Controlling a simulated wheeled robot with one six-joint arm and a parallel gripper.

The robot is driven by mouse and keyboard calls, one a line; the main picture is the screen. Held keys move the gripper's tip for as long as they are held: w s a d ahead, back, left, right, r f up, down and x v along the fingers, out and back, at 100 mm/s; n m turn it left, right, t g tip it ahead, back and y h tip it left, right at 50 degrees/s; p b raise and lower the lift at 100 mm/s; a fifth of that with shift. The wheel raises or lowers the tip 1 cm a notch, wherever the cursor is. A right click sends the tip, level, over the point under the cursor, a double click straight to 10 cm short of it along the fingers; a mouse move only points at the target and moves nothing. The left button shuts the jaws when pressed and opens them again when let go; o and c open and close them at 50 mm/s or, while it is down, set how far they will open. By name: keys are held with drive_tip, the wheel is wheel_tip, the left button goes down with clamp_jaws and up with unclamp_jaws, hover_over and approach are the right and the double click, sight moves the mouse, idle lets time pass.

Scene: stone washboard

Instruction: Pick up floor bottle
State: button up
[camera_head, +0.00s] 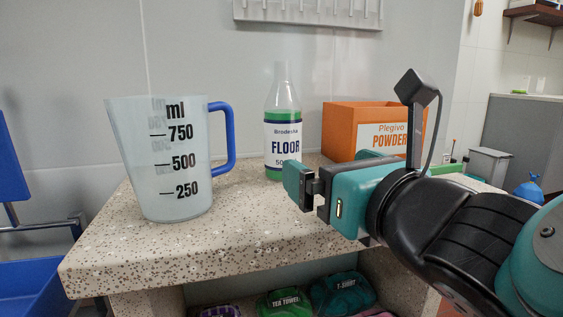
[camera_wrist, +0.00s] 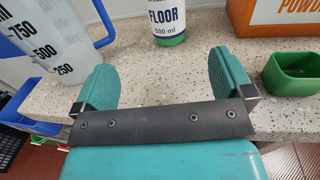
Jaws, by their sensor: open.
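The floor bottle (camera_head: 283,130) is clear with green liquid and a white label reading FLOOR. It stands upright near the back of the speckled stone counter (camera_head: 110,240), against the wall. In the wrist view the bottle (camera_wrist: 166,20) shows at the top centre, cut off by the frame edge. My gripper (camera_wrist: 160,85) is open and empty. Its two teal fingers point toward the bottle, with a stretch of bare counter between. In the head view my gripper (camera_head: 298,185) is at the right of the bottle's base and nearer the camera, partly in front of the counter.
A large measuring jug (camera_head: 165,165) with a blue handle stands left of the bottle. An orange powder box (camera_head: 345,125) stands to its right. A green container (camera_wrist: 290,74) sits on the right in the wrist view. Folded cloths (camera_head: 340,293) lie below the counter.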

sight(291, 141)
drive_tip(key=p+x, duration=0.3)
drive_tip(key=p, duration=0.2)
drive_tip(key=shift+w+a+r, duration=0.1)
drive_tip(key=shift+w+r, duration=0.3)
drive_tip(key=p+x, duration=0.1)
drive_tip(key=p, duration=0.2)
drive_tip(key=shift+w+a, duration=0.1)
drive_tip(key=shift+w, duration=0.35)
drive_tip(key=p, duration=0.2)
drive_tip(key=w+p, duration=0.1)
drive_tip(key=shift+a+f+p, duration=0.15)
drive_tip(key=shift+a+p, duration=0.2)
drive_tip(key=p+x, duration=0.2)
drive_tip(key=x, duration=0.2)
drive_tip(key=shift+w+p, duration=0.1)
drive_tip(key=shift+p, duration=0.25)
drive_tip(key=shift+w+a+f, duration=0.1)
drive_tip(key=shift+w+f, duration=0.05)
drive_tip(key=shift+w, duration=0.25)
drive_tip(key=p+x, duration=0.2)
drive_tip(key=p, duration=0.1)
drive_tip(key=p+x, duration=0.1)
drive_tip(key=x, duration=0.1)
drive_tip(key=shift+w+d+r+p, duration=0.15)
drive_tip(key=shift+d+r+p, duration=0.1)
drive_tip(key=shift+d+p, duration=0.1)
drive_tip(key=shift+w+a+f, duration=0.25)
drive_tip(key=shift+w+f, duration=0.1)
drive_tip(key=shift+w, duration=0.1)
drive_tip(key=shift+c, duration=0.3)
